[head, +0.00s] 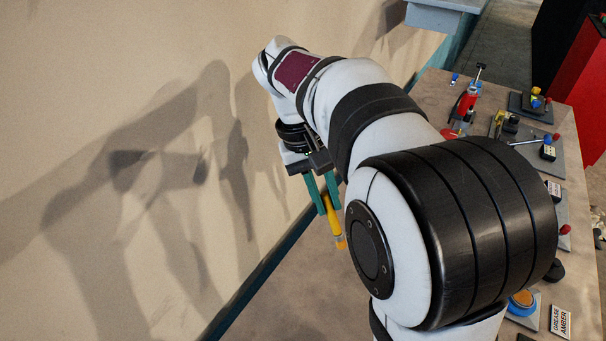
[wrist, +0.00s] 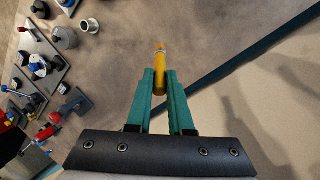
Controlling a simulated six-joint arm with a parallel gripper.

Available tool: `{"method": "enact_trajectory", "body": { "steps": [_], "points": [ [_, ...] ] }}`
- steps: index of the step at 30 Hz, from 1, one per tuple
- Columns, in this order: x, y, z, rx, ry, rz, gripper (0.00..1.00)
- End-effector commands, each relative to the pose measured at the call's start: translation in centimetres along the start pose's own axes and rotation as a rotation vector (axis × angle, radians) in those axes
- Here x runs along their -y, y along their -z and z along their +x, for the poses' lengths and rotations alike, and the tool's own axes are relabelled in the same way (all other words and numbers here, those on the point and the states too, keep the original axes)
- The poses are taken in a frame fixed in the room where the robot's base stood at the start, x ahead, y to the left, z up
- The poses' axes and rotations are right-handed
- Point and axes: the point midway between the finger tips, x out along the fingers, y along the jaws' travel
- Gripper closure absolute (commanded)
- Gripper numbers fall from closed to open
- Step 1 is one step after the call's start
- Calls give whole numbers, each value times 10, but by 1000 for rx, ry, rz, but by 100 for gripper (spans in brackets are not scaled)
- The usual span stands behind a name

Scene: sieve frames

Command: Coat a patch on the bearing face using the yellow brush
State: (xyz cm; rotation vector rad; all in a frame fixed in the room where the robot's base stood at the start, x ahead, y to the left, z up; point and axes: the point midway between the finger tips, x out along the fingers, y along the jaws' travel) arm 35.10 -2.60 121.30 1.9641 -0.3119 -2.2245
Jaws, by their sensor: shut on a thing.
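My gripper (head: 327,208) is shut on the yellow brush (head: 336,224) and holds it up in the air beside the pale wall. The brush hangs down from the green fingers, with its orange-tinted end lowest. In the wrist view the yellow brush (wrist: 160,68) sticks out between the green fingertips (wrist: 160,84). I cannot pick out the bearing face for sure in either view. A blue-rimmed round container with an orange middle (head: 522,300) stands beside a label reading GREASE AMBER (head: 561,321).
The workbench (head: 463,75) on the right carries a red tool (head: 467,102), grey plates with fittings and small labels. The wrist view shows a grey cylinder (wrist: 64,37) and a pale metal ring (wrist: 90,26). The bench is bare around the brush in the wrist view.

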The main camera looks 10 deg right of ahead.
Motion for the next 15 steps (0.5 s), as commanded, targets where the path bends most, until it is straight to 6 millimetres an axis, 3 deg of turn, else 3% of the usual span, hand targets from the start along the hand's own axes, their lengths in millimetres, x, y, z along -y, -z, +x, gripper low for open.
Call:
{"method": "enact_trajectory", "body": {
  "steps": [8, 11, 15],
  "points": [
    [-122, 14, 52, 9, -105, 252, 100],
    [-180, 6, 78, 20, -156, 360, 100],
    [-262, -23, 116, 42, -229, 508, 100]
  ]
}}
